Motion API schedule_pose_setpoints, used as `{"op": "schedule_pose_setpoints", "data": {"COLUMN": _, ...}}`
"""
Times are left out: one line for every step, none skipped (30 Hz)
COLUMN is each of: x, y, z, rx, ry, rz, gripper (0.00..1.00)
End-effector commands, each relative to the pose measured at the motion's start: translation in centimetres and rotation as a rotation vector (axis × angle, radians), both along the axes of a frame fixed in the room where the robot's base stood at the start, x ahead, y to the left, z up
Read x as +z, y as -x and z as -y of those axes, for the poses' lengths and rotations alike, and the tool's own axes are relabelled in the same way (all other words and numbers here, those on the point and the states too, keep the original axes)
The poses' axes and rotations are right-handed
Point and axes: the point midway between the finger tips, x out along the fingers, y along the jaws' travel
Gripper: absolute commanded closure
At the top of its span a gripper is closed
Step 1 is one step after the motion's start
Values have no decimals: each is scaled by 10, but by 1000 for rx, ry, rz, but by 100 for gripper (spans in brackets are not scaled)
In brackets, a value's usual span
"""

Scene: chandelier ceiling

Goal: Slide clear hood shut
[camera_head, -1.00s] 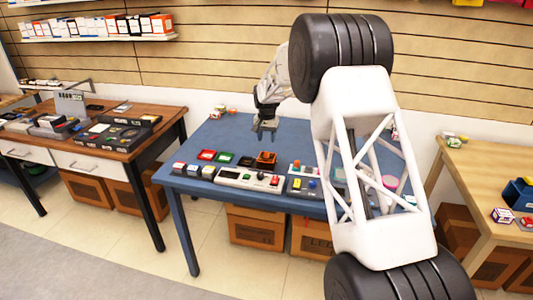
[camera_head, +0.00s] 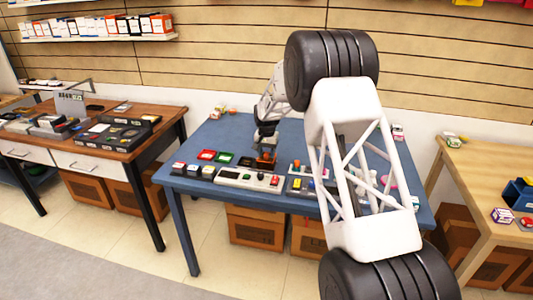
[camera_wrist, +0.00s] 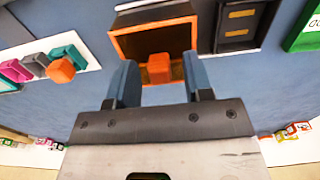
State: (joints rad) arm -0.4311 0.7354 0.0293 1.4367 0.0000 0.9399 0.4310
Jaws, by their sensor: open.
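An orange-framed box (camera_wrist: 122,42) with a dark interior and a small orange knob (camera_wrist: 158,68) lies in front of my gripper (camera_wrist: 160,66) in the wrist view. My gripper's two blue-grey fingers are apart, one on each side of the knob; I cannot tell whether they touch it. In the head view my gripper (camera_head: 265,147) is down at the orange box (camera_head: 266,161), hiding part of it. A separate clear hood cannot be made out clearly, and neither can its position.
The blue table (camera_head: 315,209) also holds a white control panel (camera_head: 248,179) in front of the box, red (camera_head: 207,155) and green (camera_head: 225,158) trays at left, and a black unit (camera_wrist: 242,24) beside it. My arm hides the table's right part.

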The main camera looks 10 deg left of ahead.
Motion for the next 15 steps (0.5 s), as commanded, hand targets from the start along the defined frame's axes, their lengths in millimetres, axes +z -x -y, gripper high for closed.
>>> {"op": "schedule_pose_setpoints", "data": {"x": 0, "y": 0, "z": 0, "rx": 0, "ry": 0, "rz": 0, "gripper": 53}}
{"op": "schedule_pose_setpoints", "data": {"x": 0, "y": 0, "z": 0, "rx": 0, "ry": 0, "rz": 0, "gripper": 53}}
{"op": "schedule_pose_setpoints", "data": {"x": 0, "y": 0, "z": 0, "rx": 0, "ry": 0, "rz": 0, "gripper": 53}}
{"op": "schedule_pose_setpoints", "data": {"x": 0, "y": 0, "z": 0, "rx": 0, "ry": 0, "rz": 0, "gripper": 53}}
{"op": "schedule_pose_setpoints", "data": {"x": 0, "y": 0, "z": 0, "rx": 0, "ry": 0, "rz": 0, "gripper": 53}}
{"op": "schedule_pose_setpoints", "data": {"x": 0, "y": 0, "z": 0, "rx": 0, "ry": 0, "rz": 0, "gripper": 53}}
{"op": "schedule_pose_setpoints", "data": {"x": 0, "y": 0, "z": 0, "rx": 0, "ry": 0, "rz": 0, "gripper": 53}}
{"op": "schedule_pose_setpoints", "data": {"x": 0, "y": 0, "z": 0, "rx": 0, "ry": 0, "rz": 0, "gripper": 55}}
{"op": "schedule_pose_setpoints", "data": {"x": 0, "y": 0, "z": 0, "rx": 0, "ry": 0, "rz": 0, "gripper": 61}}
{"op": "schedule_pose_setpoints", "data": {"x": 0, "y": 0, "z": 0, "rx": 0, "ry": 0, "rz": 0, "gripper": 65}}
{"op": "schedule_pose_setpoints", "data": {"x": 0, "y": 0, "z": 0, "rx": 0, "ry": 0, "rz": 0, "gripper": 70}}
{"op": "schedule_pose_setpoints", "data": {"x": 0, "y": 0, "z": 0, "rx": 0, "ry": 0, "rz": 0, "gripper": 76}}
{"op": "schedule_pose_setpoints", "data": {"x": 0, "y": 0, "z": 0, "rx": 0, "ry": 0, "rz": 0, "gripper": 81}}
{"op": "schedule_pose_setpoints", "data": {"x": 0, "y": 0, "z": 0, "rx": 0, "ry": 0, "rz": 0, "gripper": 85}}
{"op": "schedule_pose_setpoints", "data": {"x": 0, "y": 0, "z": 0, "rx": 0, "ry": 0, "rz": 0, "gripper": 92}}
